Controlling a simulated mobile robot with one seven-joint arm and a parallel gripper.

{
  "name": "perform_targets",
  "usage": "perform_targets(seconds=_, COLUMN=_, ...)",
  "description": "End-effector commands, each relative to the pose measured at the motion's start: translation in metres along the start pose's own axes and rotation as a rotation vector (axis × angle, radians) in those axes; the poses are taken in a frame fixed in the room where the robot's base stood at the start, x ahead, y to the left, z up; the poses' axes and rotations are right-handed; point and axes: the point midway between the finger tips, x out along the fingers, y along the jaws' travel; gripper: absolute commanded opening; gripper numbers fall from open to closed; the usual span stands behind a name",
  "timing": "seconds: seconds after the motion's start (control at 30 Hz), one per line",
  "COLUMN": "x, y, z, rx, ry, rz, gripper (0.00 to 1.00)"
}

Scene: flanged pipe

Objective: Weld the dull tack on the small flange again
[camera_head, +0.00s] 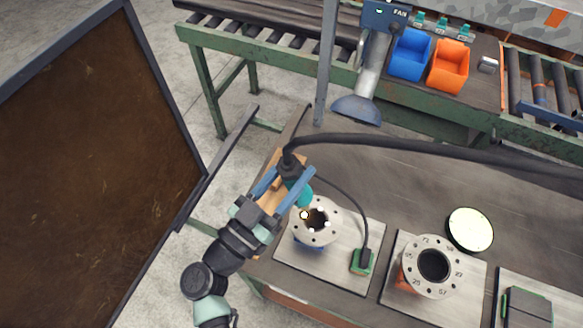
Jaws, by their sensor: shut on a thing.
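My gripper (290,176) has blue fingers and is shut on a welding torch (297,188) with a black body and a teal front part. The torch points down at a pale grey flange (328,236), which stands on a flat metal plate (345,278). The torch tip is at or just above the upper left of the flange face, by a small yellowish bright spot (304,215). Whether it touches cannot be told. Several small bright spots lie around the flange's dark bore. Which one is dull cannot be told at this size. My gripper and torch hide part of the flange's far left side.
A green clamp (362,262) with a cable sits on the plate's right. A second, marked flange (447,282) and a round pale green disc (470,230) stand further right. A thick black hose (430,145) crosses behind. An extraction hood (357,110) hangs behind; a brown screen (85,150) stands left.

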Motion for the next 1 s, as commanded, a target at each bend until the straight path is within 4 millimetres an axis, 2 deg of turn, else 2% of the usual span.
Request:
perform_targets(seconds=0.23, x=0.002, y=0.000, z=-0.007, rx=0.001, ry=0.004, rz=0.001, gripper=0.00)
perform_targets(seconds=0.7, x=0.010, y=0.003, z=-0.052, rx=0.001, ry=0.003, rz=0.001, gripper=0.00)
perform_targets(seconds=1.0, x=0.010, y=0.003, z=-0.050, rx=0.001, ry=0.003, rz=0.001, gripper=0.00)
